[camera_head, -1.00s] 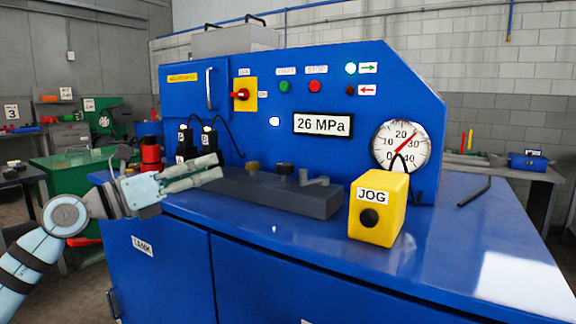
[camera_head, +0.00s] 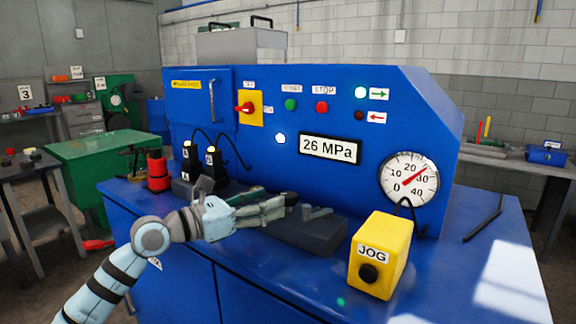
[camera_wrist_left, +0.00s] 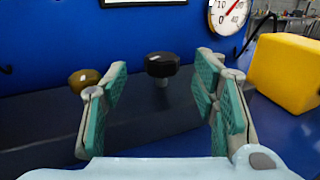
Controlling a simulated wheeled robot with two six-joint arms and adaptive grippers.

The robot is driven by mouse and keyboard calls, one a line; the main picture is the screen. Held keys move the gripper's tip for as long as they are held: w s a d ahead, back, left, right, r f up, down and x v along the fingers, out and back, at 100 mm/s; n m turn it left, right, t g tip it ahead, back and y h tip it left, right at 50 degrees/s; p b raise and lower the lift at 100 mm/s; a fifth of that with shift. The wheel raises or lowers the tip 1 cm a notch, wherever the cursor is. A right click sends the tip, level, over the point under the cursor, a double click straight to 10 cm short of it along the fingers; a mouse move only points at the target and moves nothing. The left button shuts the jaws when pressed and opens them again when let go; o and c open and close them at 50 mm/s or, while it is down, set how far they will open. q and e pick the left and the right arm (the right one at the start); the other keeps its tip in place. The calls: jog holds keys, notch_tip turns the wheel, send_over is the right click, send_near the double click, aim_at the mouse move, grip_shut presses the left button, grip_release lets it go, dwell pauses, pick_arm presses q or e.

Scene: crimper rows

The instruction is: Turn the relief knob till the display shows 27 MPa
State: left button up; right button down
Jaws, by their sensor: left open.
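The display (camera_head: 331,149) reads 26 MPa, and the dial gauge (camera_head: 409,180) has its red needle between 20 and 30. In the wrist view a black round knob (camera_wrist_left: 161,65) stands on the dark valve block (camera_head: 305,233), with a brass knob (camera_wrist_left: 84,79) to its left. I see no label telling which is the relief knob.
A yellow JOG box (camera_head: 381,250) stands on the blue bench top to the right, its cable running behind it. Black plugs (camera_head: 211,165) with cables and a red cylinder (camera_head: 158,172) stand left of the block. The blue panel (camera_head: 290,125) rises behind. The right bench top is mostly clear.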

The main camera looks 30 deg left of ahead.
aim_at(288, 194)
pick_arm(q)
jog(key=p+x, duration=0.1)
jog(key=x, duration=0.5)
jog(key=shift+w+d, duration=0.2)
pick_arm(e)
notch_tip(288, 194, up, 3)
pick_arm(q)
jog(key=shift+a, duration=0.1)
jog(key=shift+c, duration=0.4)
jog(key=c, duration=1.1)
jog(key=shift+f+m+g+h+b, duration=0.25)
jog(key=shift+m+g+h+b, duration=0.2)
jog(key=shift+b, duration=0.45)
jog(key=shift+m+g+h+b, duration=0.25)
jog(key=shift+m+h+b, duration=0.1)
jog(key=shift+h, duration=0.2)
jog(key=shift+r, duration=0.2)
pick_arm(e)
notch_tip(288, 194, down, 2)
jog(key=shift+f, duration=0.25)
pick_arm(q)
jog(key=o, duration=1.2)
